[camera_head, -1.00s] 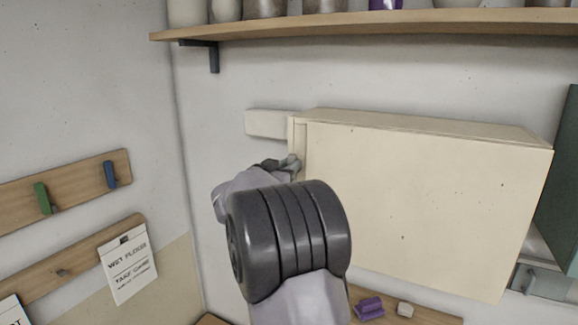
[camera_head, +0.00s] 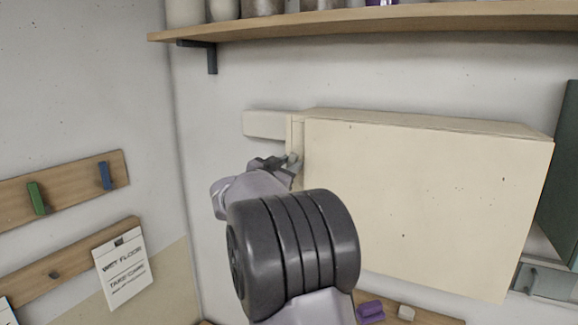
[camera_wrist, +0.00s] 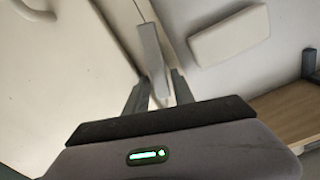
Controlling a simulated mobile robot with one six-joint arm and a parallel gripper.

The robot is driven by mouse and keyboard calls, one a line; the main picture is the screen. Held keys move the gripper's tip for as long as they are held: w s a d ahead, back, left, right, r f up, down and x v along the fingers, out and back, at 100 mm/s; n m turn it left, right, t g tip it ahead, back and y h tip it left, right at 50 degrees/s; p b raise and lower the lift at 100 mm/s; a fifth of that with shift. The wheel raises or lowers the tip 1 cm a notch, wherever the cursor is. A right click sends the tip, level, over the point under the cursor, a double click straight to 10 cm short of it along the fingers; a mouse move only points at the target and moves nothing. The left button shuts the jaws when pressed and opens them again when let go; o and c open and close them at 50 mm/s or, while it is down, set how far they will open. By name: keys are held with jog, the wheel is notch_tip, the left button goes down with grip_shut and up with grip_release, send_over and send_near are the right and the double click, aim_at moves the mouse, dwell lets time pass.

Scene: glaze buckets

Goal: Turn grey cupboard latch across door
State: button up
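The cream cupboard (camera_head: 425,210) hangs on the wall, its door shut against the body as far as I can see. The grey latch (camera_wrist: 151,55) is a short bar at the cupboard's edge, lying along the seam beside the door in the wrist view. In the head view only a small part of the latch (camera_head: 292,158) shows past my gripper (camera_head: 272,163). In the wrist view my gripper (camera_wrist: 160,88) is open, with one finger on each side of the latch's near end. I cannot tell whether either finger touches it.
A pale block (camera_head: 264,124) is on the wall left of the cupboard; it also shows in the wrist view (camera_wrist: 229,34). A wooden shelf (camera_head: 400,22) with pots runs above. A peg rail (camera_head: 70,184) and a sign (camera_head: 124,268) hang at left.

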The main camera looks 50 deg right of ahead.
jog(key=b+v, duration=0.4)
jog(key=v, duration=1.3)
jog(key=shift+a, duration=0.2)
jog(key=shift+r, duration=0.1)
jog(key=shift+c, duration=0.4)
